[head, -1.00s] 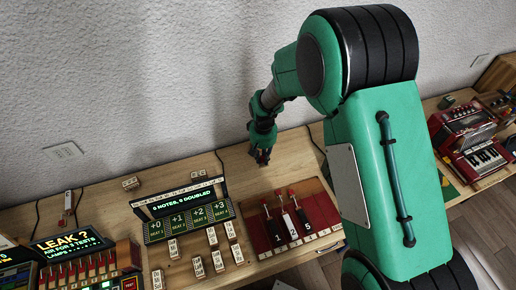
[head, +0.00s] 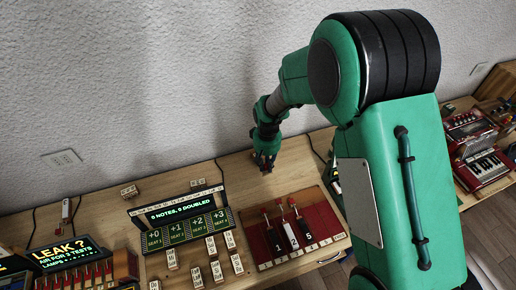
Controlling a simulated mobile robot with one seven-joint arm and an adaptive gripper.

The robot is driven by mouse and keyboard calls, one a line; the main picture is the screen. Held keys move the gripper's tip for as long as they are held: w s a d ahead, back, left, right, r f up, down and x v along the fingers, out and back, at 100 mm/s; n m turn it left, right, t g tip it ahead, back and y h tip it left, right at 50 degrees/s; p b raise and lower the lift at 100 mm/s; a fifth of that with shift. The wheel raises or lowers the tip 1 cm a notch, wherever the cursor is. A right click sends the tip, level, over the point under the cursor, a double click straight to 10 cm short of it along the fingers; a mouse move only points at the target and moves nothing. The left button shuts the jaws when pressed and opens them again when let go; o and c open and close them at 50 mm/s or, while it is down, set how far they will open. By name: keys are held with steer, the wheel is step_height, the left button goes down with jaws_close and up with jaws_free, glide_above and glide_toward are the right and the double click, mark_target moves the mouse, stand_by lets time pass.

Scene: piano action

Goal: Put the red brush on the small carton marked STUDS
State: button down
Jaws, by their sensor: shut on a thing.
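My gripper (head: 265,164) points down over the wooden bench in the head view, near the wall and behind the red panel with levers. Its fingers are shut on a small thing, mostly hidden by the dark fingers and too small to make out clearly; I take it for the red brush. I cannot see whether it touches the bench. I cannot make out a carton marked STUDS; my arm covers part of the bench on the right.
A red panel with levers (head: 325,218) stands in front of my gripper. A lit display (head: 180,212) and several small labelled blocks are left of it. A LEAK? display (head: 62,250) is at far left. A red accordion-like box (head: 478,150) is far right. Bare bench surrounds my gripper.

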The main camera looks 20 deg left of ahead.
steer(key=w+a, duration=0.3)
steer(key=w+a+f, duration=0.1)
steer(key=w+a, duration=0.2)
steer(key=w, duration=0.1)
steer(key=w+a, duration=0.3)
steer(key=w, duration=0.1)
steer(key=shift+w+f, duration=0.1)
steer(key=shift+f, duration=0.1)
steer(key=shift+f, duration=0.1)
steer(key=shift+f, duration=1.7)
steer(key=shift+f, duration=0.15)
steer(key=c, duration=1.6)
jaws_free()
step_height(320, 180, up, 12)
steer(key=shift+r, duration=0.2)
